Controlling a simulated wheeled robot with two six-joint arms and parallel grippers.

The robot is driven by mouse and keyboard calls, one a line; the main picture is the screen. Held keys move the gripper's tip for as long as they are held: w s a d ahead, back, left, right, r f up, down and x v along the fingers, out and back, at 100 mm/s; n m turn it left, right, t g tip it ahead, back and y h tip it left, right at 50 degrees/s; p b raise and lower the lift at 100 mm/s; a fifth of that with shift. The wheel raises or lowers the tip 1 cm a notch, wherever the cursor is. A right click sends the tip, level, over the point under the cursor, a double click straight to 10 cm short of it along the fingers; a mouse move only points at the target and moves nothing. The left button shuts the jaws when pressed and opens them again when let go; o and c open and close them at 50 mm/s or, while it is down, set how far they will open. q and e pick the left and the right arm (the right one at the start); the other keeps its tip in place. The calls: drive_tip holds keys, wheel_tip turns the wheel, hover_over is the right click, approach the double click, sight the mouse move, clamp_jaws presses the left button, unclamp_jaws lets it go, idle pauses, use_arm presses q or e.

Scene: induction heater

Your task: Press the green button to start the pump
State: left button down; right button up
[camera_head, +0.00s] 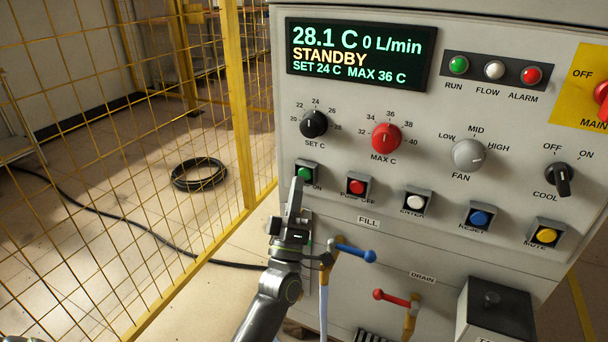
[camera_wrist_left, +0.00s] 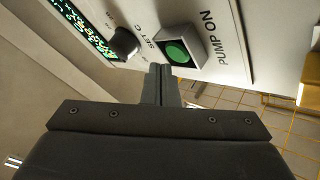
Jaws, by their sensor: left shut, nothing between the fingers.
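The green button (camera_head: 304,174) sits in a dark square housing at the left end of the button row on the panel. It also shows in the left wrist view (camera_wrist_left: 178,52), with the label PUMP ON beside it. My left gripper (camera_head: 297,184) is shut and empty, its fingertips just below the green button and partly covering its label. In the left wrist view the closed fingers (camera_wrist_left: 158,72) point toward the panel beside the button. I cannot tell whether they touch it. The display (camera_head: 358,54) reads STANDBY, 28.1 C and 0 L/min. My right gripper is not in view.
Red (camera_head: 356,187), white (camera_head: 415,202), blue (camera_head: 481,218) and yellow (camera_head: 545,235) buttons continue the row rightward. A yellow mesh fence (camera_head: 241,110) stands left of the cabinet. A coiled black hose (camera_head: 199,174) lies on the floor beyond.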

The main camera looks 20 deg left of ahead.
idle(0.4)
use_arm(q)
drive_tip(key=shift+w, duration=0.45)
drive_tip(key=shift+w, duration=0.45)
idle(0.6)
drive_tip(key=shift+s, duration=0.85)
drive_tip(key=shift+s, duration=0.1)
drive_tip(key=s, duration=0.4)
drive_tip(key=shift+s, duration=0.4)
